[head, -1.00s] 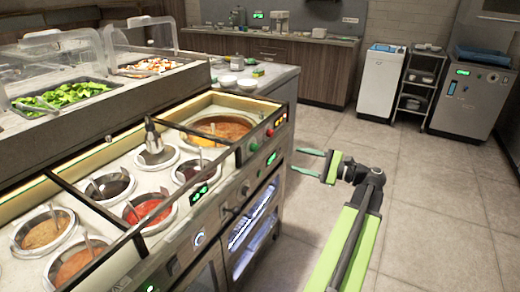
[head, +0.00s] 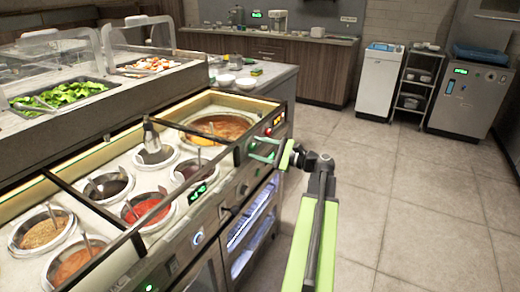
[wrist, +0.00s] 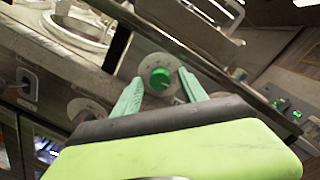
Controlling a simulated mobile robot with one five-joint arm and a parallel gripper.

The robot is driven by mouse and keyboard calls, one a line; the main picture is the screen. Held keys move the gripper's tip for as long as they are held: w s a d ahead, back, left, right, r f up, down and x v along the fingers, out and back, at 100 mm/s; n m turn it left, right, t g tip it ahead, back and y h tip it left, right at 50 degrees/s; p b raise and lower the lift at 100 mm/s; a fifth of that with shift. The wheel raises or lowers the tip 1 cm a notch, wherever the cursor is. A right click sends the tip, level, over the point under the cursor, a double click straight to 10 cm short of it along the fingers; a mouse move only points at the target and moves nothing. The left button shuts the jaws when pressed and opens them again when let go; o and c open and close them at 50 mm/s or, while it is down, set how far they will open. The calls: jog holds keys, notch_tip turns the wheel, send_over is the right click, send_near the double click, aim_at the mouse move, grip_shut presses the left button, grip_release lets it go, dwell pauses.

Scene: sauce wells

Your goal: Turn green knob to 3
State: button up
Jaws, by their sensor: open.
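The green knob (wrist: 160,78) sits on a round grey dial on the counter's front panel in the wrist view. Its pointer setting is too small to read. My gripper (wrist: 159,76) is open, with one green finger on each side of the knob. A gap shows between the knob and the fingers, so it does not look gripped. In the head view my gripper (head: 252,147) reaches the front panel from the right, and its fingers largely cover the knob there.
A red knob (head: 268,131) and an orange display (head: 278,118) are on the panel beyond my gripper. A green display (head: 197,192) is nearer. Sauce wells, including a red one (head: 147,211), lie behind the panel. The floor (head: 390,190) at right is clear.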

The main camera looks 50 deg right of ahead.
grip_shut()
jog(key=shift+n, duration=0.3)
jog(key=n, duration=0.3)
jog(key=shift+p, duration=0.3)
jog(key=n, duration=0.8)
jog(key=shift+h+p, duration=0.35)
jog(key=shift+h, duration=0.05)
jog(key=shift+n, duration=1.8)
jog(key=shift+g, duration=0.3)
